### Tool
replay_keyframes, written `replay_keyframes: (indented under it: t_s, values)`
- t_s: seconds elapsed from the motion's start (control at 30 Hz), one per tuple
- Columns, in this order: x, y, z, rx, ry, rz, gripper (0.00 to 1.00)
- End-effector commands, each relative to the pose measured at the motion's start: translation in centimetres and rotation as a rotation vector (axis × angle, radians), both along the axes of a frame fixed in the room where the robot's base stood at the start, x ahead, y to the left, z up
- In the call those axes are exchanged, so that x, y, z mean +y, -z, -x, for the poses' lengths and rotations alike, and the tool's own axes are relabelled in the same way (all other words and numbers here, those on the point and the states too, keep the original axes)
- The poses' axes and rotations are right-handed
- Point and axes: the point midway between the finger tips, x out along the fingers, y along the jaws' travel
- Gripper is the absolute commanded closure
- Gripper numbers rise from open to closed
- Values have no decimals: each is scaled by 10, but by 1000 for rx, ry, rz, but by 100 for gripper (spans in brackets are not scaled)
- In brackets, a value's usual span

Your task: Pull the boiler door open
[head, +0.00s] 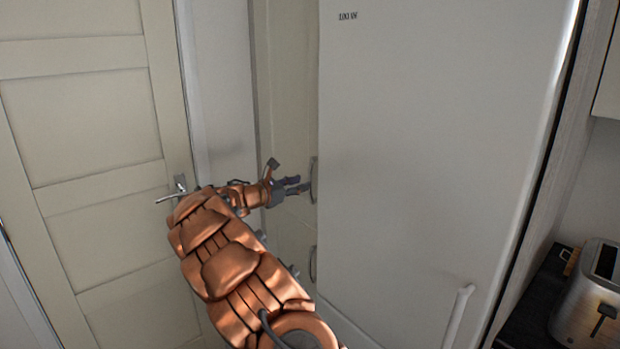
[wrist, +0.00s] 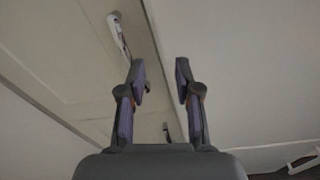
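My gripper (head: 300,184) is at the end of my copper-coloured arm, in the middle of the head view. In the wrist view my gripper (wrist: 160,70) is open, with nothing between its fingers. A curved upright metal handle (head: 313,180) sits just past the fingertips, by the left edge of a large white panel. In the wrist view a handle (wrist: 119,36) lies ahead of and left of the left finger, on a cream surface. A second handle (head: 312,264) is lower down. No label tells which door is the boiler door; a narrow cream front (head: 285,95) bears the handles.
The large white panel (head: 430,140) fills the right of the head view, with a white bar handle (head: 458,316) low on it. A cream panelled door (head: 90,130) with a lever handle (head: 180,187) is at left. A toaster (head: 590,300) stands at far right.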

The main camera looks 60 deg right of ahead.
Motion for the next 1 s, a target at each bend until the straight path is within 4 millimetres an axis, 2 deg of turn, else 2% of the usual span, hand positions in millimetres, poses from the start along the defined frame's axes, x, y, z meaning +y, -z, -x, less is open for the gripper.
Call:
replay_keyframes:
  t_s: [0.1,0.33,0.57,1.0]
  values:
    - [-21,14,-20,95,-50,20,67]
    - [-39,27,-43,197,-108,44,67]
    - [-52,30,-45,215,-117,46,67]
    - [-101,31,-39,213,-117,44,67]
